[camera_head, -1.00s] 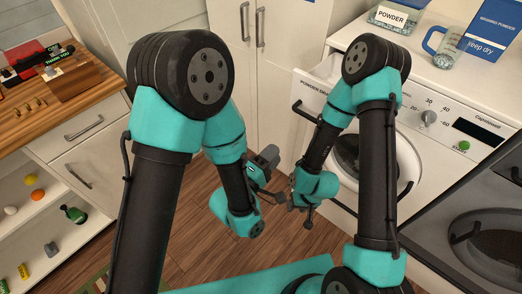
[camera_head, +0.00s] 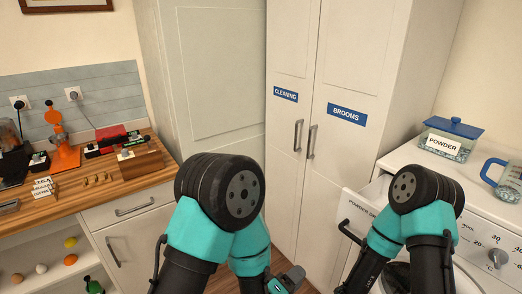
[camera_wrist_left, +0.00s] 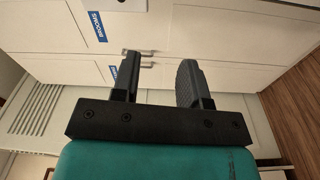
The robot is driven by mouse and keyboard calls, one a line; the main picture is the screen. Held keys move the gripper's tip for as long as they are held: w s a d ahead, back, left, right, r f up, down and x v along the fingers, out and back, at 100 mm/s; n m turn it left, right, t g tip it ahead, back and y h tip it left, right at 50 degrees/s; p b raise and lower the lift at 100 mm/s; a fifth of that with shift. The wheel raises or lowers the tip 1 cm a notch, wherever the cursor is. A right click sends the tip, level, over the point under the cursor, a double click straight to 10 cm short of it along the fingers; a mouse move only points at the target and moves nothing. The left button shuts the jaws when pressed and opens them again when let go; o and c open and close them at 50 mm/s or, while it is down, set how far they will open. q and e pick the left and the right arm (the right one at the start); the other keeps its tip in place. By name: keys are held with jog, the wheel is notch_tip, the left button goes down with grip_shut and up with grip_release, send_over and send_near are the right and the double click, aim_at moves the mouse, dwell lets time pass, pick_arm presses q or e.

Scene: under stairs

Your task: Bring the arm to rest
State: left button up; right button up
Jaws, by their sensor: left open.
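My left arm is teal and black and rises from the bottom of the head view, bent at a large black joint. My left gripper (camera_head: 288,279) shows only in part at the bottom edge there. In the left wrist view the left gripper (camera_wrist_left: 158,78) has its two dark fingers apart, with nothing between them. The tall cabinet doors lie beyond the fingers. My right arm stands bent in front of the washing machine. Its gripper is below the frame.
A tall white cabinet (camera_head: 352,70) with "CLEANING" and "BROOMS" labels stands behind the arms. At right, a washing machine (camera_head: 481,236) has a powder box (camera_head: 452,140) and a mug (camera_head: 508,182) on top. At left, a wooden counter (camera_head: 72,200) holds several items above shelves.

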pick_arm(q)
jog(key=w+a+f+m+g+y, duration=0.25)
jog(key=a+f+y, duration=0.55)
jog(key=a+f, duration=0.7)
jog(key=s+a+f+m+g+y, duration=0.1)
jog(key=s+a+f+g, duration=0.3)
jog(key=a, duration=0.5)
jog(key=s+a+f+m+g+y, duration=0.1)
jog(key=s+a+f+g, duration=0.3)
jog(key=a, duration=0.5)
jog(key=shift+s+f, duration=0.3)
jog(key=shift+s, duration=0.75)
